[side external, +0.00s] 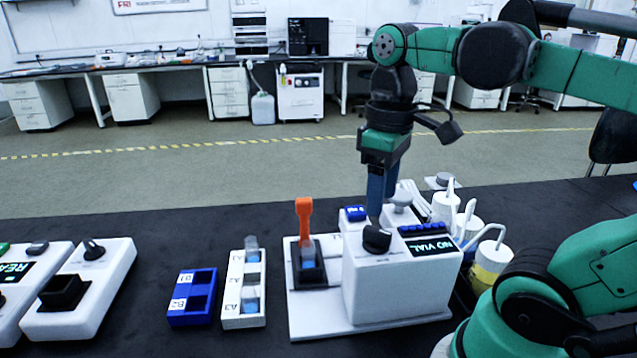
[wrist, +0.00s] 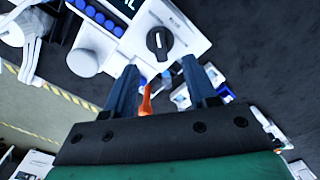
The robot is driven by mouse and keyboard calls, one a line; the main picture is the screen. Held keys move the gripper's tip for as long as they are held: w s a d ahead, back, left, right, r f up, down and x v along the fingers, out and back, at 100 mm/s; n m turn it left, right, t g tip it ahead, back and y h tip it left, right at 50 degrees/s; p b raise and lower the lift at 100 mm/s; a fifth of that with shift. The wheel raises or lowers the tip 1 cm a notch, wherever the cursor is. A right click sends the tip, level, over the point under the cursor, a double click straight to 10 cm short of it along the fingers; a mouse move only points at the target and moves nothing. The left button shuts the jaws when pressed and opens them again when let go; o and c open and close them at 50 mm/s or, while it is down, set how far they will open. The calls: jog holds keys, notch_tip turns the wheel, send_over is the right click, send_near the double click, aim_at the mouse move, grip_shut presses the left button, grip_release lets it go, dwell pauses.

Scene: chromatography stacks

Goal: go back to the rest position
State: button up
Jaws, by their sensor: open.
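My gripper (side external: 376,222) hangs pointing down beside the white instrument with the "NO VIAL" display (side external: 431,246), close to its black knob (side external: 377,239). In the wrist view my gripper (wrist: 160,75) shows two blue fingers spread apart with nothing held between them. The knob (wrist: 160,41) lies just beyond the fingertips in that view. I cannot tell whether a finger touches the knob. An orange lever (side external: 304,222) stands upright on the left part of the instrument. It also shows between the fingers in the wrist view (wrist: 146,101).
A white rack (side external: 230,310) with vials and a blue rack (side external: 191,318) stand left of the instrument. Another white device with a knob (side external: 118,262) is at far left. White bottles with tubes (side external: 445,206) crowd the instrument's right side. Space above the table's left half is clear.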

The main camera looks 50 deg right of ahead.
jog(key=w+a+f+m+t, duration=0.1)
jog(key=w+a+f+t, duration=0.3)
jog(key=w+f+t, duration=0.2)
jog(key=shift+w+f+t, duration=0.25)
jog(key=shift+w+t, duration=0.25)
jog(key=shift+t, duration=0.1)
